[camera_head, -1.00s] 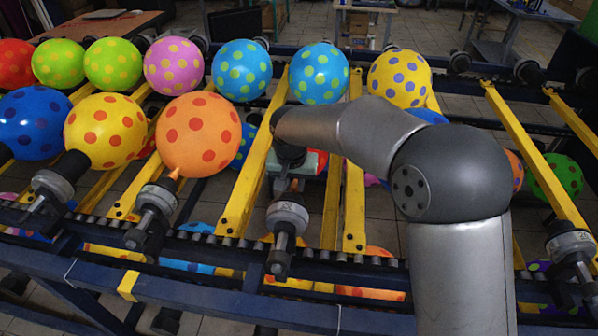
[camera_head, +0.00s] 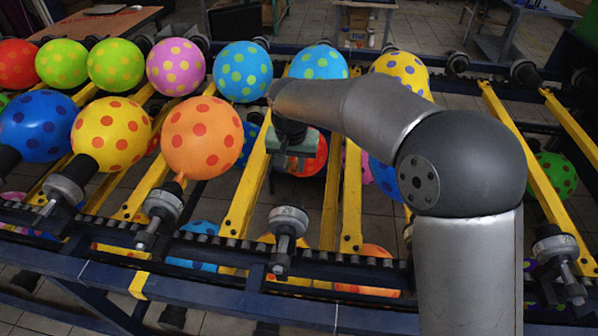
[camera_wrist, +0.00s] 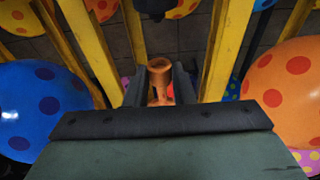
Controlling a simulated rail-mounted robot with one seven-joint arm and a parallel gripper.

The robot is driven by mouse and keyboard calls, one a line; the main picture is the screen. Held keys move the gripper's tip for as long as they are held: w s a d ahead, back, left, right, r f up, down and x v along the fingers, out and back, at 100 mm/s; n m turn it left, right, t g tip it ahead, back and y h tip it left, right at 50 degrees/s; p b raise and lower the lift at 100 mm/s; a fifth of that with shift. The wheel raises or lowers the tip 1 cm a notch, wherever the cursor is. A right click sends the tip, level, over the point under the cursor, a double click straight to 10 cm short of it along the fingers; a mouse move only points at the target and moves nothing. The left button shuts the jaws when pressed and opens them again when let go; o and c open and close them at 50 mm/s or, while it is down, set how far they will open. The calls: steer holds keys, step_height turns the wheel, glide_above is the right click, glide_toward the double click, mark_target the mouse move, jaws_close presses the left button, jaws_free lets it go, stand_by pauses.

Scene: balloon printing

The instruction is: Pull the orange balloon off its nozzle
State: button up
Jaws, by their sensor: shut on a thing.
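The rest of this balloon is hidden by the gripper. In the head view a bit of orange (camera_head: 292,166) shows below the gripper. The grey nozzle (camera_head: 288,221) in front of it is bare, with a gap between it and the neck. The nozzle's dark end also shows in the wrist view (camera_wrist: 155,8).
An inflated orange balloon with red dots (camera_head: 201,136) stands on the neighbouring nozzle (camera_head: 163,203) to the left. A blue dotted balloon (camera_wrist: 40,108) is close on the other side. Yellow rails (camera_head: 247,190) flank the gripper. Several inflated balloons line the back row.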

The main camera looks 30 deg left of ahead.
steer(key=shift+r+p, duration=2.4)
steer(key=shift+r, duration=1.7)
